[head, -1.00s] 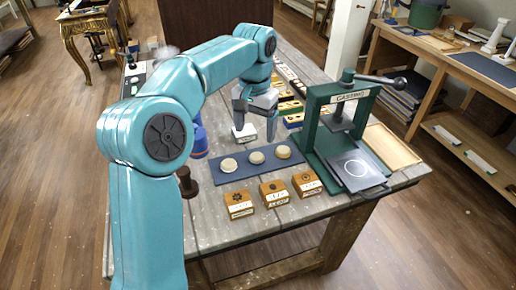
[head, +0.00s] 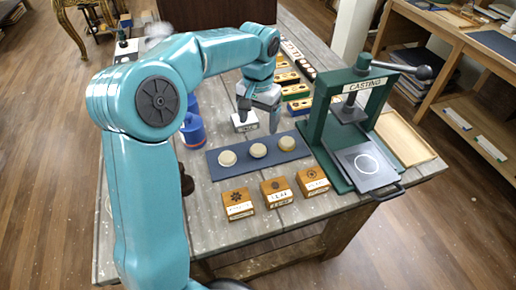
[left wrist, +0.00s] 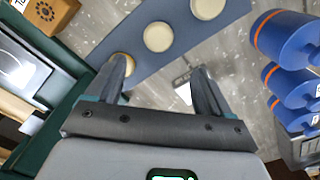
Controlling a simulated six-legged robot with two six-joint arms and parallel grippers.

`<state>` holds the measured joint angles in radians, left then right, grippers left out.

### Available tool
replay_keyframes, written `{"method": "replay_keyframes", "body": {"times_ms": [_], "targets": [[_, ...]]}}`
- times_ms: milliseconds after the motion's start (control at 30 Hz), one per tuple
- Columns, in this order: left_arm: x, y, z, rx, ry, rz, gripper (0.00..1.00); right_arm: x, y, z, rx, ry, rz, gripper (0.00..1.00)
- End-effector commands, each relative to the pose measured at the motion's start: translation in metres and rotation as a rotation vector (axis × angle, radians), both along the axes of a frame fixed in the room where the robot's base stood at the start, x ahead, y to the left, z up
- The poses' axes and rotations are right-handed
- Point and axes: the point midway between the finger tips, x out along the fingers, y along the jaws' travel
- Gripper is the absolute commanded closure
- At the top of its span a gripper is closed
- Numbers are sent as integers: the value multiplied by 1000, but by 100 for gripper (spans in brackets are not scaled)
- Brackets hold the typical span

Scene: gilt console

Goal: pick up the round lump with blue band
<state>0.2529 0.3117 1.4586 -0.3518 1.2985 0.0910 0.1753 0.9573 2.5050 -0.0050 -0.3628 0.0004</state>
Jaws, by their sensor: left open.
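Three pale round lumps lie in a row on a dark blue mat (head: 238,169): a left one (head: 228,158), a middle one (head: 258,150) and a right one (head: 287,143). I cannot make out a blue band on any of them. My left gripper (head: 259,117) is open and empty, above the table just behind the mat. In the left wrist view my left gripper (left wrist: 158,70) has its fingers apart. There the right lump (left wrist: 122,60) is partly hidden by one finger, while the middle lump (left wrist: 158,36) shows whole. The left lump (left wrist: 207,7) is cut by the top edge.
A green casting press (head: 318,130) stands right of the mat. Several labelled wooden blocks, one here (head: 276,191), stand in front. Blue rollers (head: 194,132) stand to the left. A small white block (head: 244,122) is close to my left gripper.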

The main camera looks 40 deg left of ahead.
Motion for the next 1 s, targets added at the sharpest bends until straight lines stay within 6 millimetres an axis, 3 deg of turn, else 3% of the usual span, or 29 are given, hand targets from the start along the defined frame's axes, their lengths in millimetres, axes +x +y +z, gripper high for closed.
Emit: {"method": "replay_keyframes", "body": {"times_ms": [100,367,600,933,1000], "targets": [[-2,-1,-24,-1,3,1,19,0,0,-1,0,-1,-1,57],[0,0,-47,0,1,1,19,0,0,0,0,0,-1,57],[-2,-1,-84,-1,2,2,19,0,0,6,0,-1,-1,57],[-1,0,-93,1,-2,1,19,0,0,6,0,0,-1,57],[-1,0,-93,1,-2,1,42,0,0,6,0,-1,-1,57]]}}
